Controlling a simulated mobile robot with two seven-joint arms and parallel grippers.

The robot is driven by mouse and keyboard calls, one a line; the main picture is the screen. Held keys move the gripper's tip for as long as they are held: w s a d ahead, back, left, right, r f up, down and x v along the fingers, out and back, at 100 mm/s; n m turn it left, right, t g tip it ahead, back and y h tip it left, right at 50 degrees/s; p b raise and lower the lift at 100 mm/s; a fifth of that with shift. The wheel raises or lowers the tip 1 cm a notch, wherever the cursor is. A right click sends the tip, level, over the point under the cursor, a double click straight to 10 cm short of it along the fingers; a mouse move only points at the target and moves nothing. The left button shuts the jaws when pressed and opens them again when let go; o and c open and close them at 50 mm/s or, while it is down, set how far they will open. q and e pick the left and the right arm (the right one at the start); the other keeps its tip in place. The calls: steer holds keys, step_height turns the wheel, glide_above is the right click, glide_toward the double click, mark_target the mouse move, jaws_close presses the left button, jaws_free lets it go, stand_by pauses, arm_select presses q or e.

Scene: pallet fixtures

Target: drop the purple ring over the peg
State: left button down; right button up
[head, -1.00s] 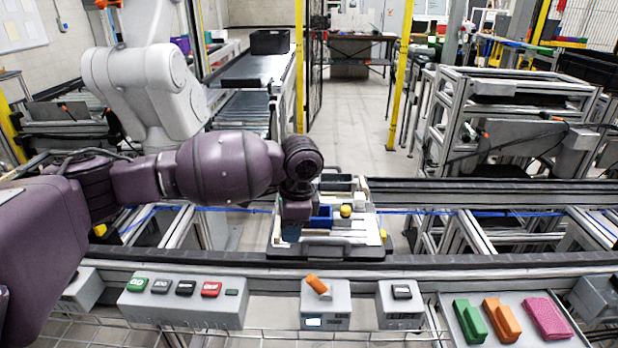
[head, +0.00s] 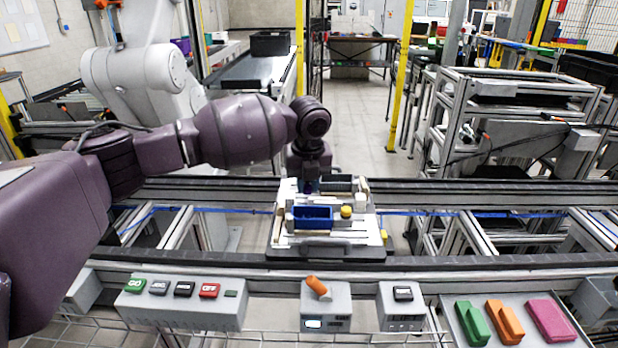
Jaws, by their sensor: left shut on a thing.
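My left gripper (head: 308,188) points down over the back part of the white pallet fixture (head: 285,240). It is shut on a small dark purple thing at its fingertips, which I take to be the purple ring; only a sliver of it shows. I cannot make out the peg; it may be hidden behind the gripper. A blue open bin (head: 313,218) sits on the pallet in front of the gripper, and a short yellow knob (head: 346,211) stands to its right. My right gripper is not in view.
The pallet sits on a conveyor with dark rails (head: 480,193). In front are a button box (head: 185,305), a box with an orange switch (head: 317,286) and a tray with green, orange and pink blocks (head: 503,322). The rails right of the pallet are clear.

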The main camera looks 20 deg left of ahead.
arm_select(q)
steer(key=shift+w+f+m+b, duration=0.45)
steer(key=shift+w+m+b, duration=0.15)
steer(key=shift+m, duration=0.5)
steer(key=shift+f+b, duration=0.8)
steer(key=shift+f, duration=1.9)
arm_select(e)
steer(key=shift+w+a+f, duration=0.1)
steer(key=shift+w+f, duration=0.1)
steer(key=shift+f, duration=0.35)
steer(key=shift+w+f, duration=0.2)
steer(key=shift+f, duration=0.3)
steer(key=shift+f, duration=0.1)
arm_select(q)
steer(key=shift+w, duration=0.1)
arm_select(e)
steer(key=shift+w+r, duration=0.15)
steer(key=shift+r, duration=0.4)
arm_select(q)
steer(key=shift+f, duration=0.2)
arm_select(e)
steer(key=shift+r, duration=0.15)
arm_select(q)
steer(key=shift+p, duration=0.65)
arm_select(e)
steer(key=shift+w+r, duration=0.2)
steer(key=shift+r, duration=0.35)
